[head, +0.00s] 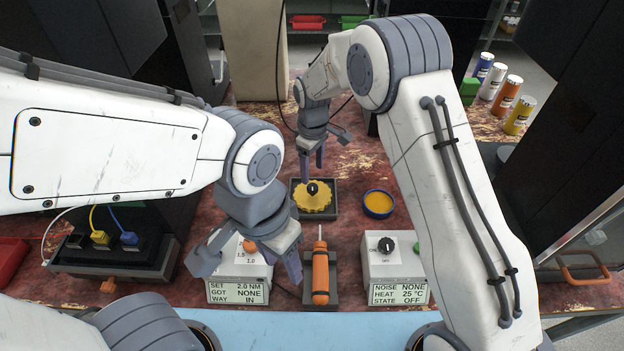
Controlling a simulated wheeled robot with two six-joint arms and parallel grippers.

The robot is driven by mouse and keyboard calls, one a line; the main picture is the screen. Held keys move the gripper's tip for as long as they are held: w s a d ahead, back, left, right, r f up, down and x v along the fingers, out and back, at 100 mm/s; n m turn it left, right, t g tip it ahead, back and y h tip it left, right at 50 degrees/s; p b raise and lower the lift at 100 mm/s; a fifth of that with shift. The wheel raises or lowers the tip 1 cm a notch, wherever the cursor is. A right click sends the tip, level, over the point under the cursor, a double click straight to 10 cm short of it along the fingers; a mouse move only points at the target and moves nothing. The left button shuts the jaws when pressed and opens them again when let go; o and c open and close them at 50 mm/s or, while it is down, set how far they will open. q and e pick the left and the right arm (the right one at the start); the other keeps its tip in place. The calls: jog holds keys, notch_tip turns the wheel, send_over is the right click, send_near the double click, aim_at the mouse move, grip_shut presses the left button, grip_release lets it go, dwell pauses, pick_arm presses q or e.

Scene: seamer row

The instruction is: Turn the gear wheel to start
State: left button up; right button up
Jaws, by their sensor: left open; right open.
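The yellow gear wheel (314,203) lies in a dark square tray (332,213) at the middle of the bench in the head view, with a small black piece at its centre. My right gripper (312,165) points down just behind and above the gear wheel, its jaws open and empty; I cannot tell whether a fingertip touches the wheel. My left gripper (290,268) is open and empty, low over the left grey box (237,271), and hides part of it. That box reads SET 2.0 NM, GOT NONE, WAY IN. The right grey box (395,270) reads NOISE NONE, HEAT 25 °C, STATE OFF.
A black knob (386,246) is on the right box. A blue-rimmed dish (378,204) of yellow stuff sits right of the tray. Several coloured canisters (507,96) stand at back right. Yellow and blue plugs (115,238) are at left.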

aim_at(312, 186)
notch_tip(312, 186, up, 4)
jog(key=shift+r, duration=0.25)
dwell(0.4)
